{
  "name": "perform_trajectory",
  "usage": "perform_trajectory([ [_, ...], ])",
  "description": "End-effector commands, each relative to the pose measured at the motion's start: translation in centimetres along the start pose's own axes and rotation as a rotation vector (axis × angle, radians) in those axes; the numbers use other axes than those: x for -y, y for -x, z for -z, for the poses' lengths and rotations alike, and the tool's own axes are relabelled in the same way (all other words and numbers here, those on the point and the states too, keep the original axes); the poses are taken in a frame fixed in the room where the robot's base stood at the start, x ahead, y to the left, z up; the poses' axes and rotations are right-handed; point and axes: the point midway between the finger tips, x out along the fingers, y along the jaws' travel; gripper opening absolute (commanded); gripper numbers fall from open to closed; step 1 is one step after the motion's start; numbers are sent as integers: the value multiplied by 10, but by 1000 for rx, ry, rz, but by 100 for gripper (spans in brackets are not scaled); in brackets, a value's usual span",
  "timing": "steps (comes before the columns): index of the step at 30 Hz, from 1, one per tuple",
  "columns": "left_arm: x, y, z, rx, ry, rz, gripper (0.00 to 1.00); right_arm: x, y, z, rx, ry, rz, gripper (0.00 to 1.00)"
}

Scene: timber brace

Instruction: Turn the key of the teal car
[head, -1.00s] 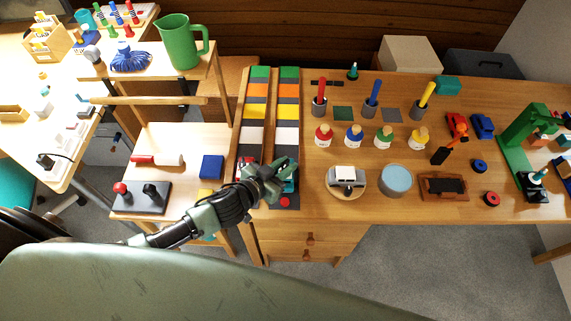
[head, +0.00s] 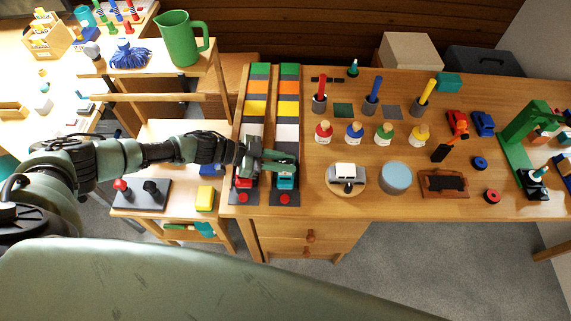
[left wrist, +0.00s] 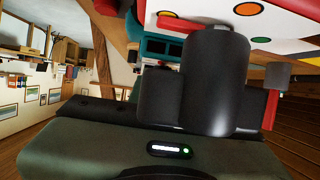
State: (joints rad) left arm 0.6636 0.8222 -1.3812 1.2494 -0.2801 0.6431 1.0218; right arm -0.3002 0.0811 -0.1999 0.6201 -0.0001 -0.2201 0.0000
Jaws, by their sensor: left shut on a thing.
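The teal car (head: 286,183) stands at the near end of the right striped track (head: 287,134), behind a red button. My left gripper (head: 286,163) reaches in from the left over the red car (head: 243,183) to the far side of the teal car. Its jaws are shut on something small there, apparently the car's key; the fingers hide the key. In the left wrist view, dark gripper parts (left wrist: 214,80) fill the middle and teal car body (left wrist: 163,46) shows behind them. My right gripper is not in view.
The left striped track (head: 254,134) runs alongside. A silver toy car on a round board (head: 347,188) and a blue-grey round block (head: 395,177) stand to the right. Paint bottles and cups stand farther back. A small shelf (head: 165,222) with a yellow block is at the left.

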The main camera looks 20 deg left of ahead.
Motion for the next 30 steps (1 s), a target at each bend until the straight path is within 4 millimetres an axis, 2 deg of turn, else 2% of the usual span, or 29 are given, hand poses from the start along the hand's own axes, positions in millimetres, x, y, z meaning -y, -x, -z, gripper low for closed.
perform_trajectory([
  [1,3,-2,-4,0,-23,-38,0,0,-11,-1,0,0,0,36],
  [8,3,-4,-6,0,-106,-240,0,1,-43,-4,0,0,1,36],
  [21,1,-5,-7,-2,-252,-593,0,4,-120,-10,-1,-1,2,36],
  [30,0,-4,-3,-3,-307,-737,0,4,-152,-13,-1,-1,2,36],
])
